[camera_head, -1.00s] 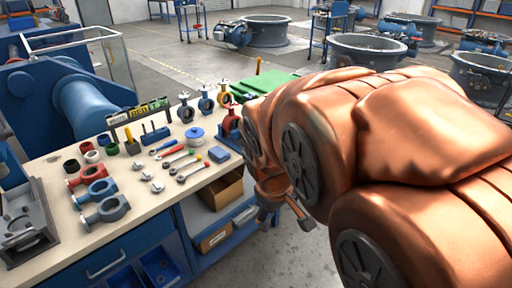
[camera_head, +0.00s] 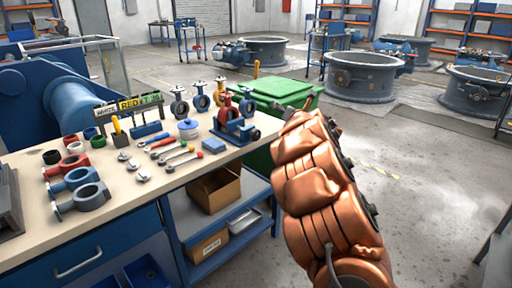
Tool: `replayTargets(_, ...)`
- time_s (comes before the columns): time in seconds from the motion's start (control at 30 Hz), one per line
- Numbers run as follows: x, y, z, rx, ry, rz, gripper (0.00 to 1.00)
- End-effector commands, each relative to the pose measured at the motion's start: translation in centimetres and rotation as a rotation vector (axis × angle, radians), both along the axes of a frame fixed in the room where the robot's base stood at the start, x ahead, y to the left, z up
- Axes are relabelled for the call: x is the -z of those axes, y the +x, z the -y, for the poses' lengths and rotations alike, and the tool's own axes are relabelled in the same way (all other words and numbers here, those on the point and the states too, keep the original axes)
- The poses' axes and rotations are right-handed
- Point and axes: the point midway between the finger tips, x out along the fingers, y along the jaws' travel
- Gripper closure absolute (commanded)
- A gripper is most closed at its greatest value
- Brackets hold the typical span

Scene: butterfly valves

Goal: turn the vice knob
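A blue vice (camera_head: 236,130) stands at the right end of the workbench (camera_head: 105,220), with a red valve body (camera_head: 228,107) in it. A dark round end, possibly its knob, shows at the vice's right side (camera_head: 255,133), too small to make out well. My copper-coloured arm rises at right of centre, to the right of the vice and apart from it. The fingers are mostly hidden or too small to read.
A green bin (camera_head: 283,92) stands behind the vice. A cardboard box (camera_head: 216,188) is on the shelf below. Large grey valves (camera_head: 362,78) stand behind. The floor at right is open.

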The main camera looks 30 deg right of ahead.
Motion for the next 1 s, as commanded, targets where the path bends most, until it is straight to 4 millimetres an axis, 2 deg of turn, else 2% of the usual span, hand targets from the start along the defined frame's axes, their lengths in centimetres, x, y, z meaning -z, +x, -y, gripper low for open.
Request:
replayTargets(0.03, 3.3, 0.5, 0.0, -0.075, -0.061, -0.004, 0.22)
replayTargets(0.1, 6.0, 1.0, -0.9, -0.183, -0.145, -0.002, 0.22)
replayTargets(0.3, 10.7, 1.0, -3.7, -0.410, -0.304, 0.052, 0.22)
replayTargets(0.4, 11.6, 0.7, -4.6, -0.465, -0.345, 0.075, 0.22)
replayTargets(0.57, 11.9, 1.0, -5.3, -0.496, -0.365, 0.088, 0.22)
replayTargets(1.0, 11.9, 5.2, -6.2, -0.494, -0.361, 0.087, 0.22)
